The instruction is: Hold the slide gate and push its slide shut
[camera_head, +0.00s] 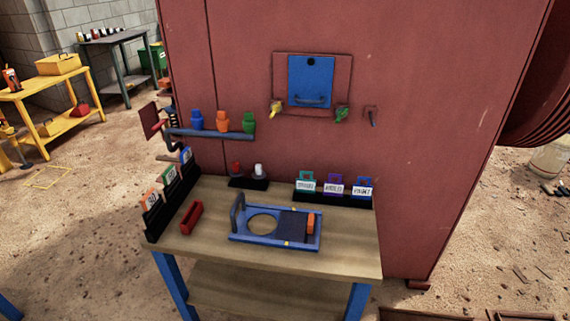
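The slide gate (252,238) is a flat blue frame lying on the wooden table, with a round opening at its left part. An upright dark blue handle (238,212) stands at its left end. Its dark slide plate (291,225) lies over the right part of the frame, with an orange grip (311,223) at its right end. The round opening looks mostly uncovered, with wood showing through. Small yellow marks show on the frame's edges. Neither of my grippers shows in this view.
The table (340,250) stands against a large red machine wall (440,120). A red open holder (191,217) lies left of the gate. Racks with tags stand at the left edge and back right (333,199). Bare table lies in front and right of the gate.

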